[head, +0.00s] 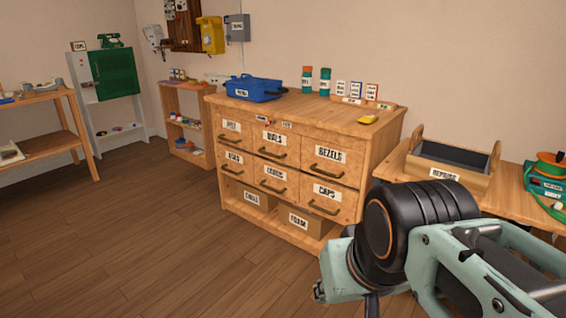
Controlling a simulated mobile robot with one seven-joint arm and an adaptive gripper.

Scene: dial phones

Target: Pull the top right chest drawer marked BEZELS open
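The wooden chest (376,143) stands near the middle of the head view, with labelled drawers in two rows. The BEZELS drawer (345,175) is at the right end of the top row. Its front sits flush with the neighbouring drawers, so it is shut. Its label (329,154) is white with dark letters, and a brass-coloured bar handle (324,168) is below the label. The CAPS drawer (327,192) is directly under it, also shut. My arm fills the lower right, in front of the chest's right side, and my gripper is not visible.
A blue case (254,88), small canisters (307,79) and cards stand on the chest top. Open boxes (306,221) sit on its bottom shelf. A bench with a wooden tray (462,184) adjoins on the right. The floor (130,235) left of the chest is clear.

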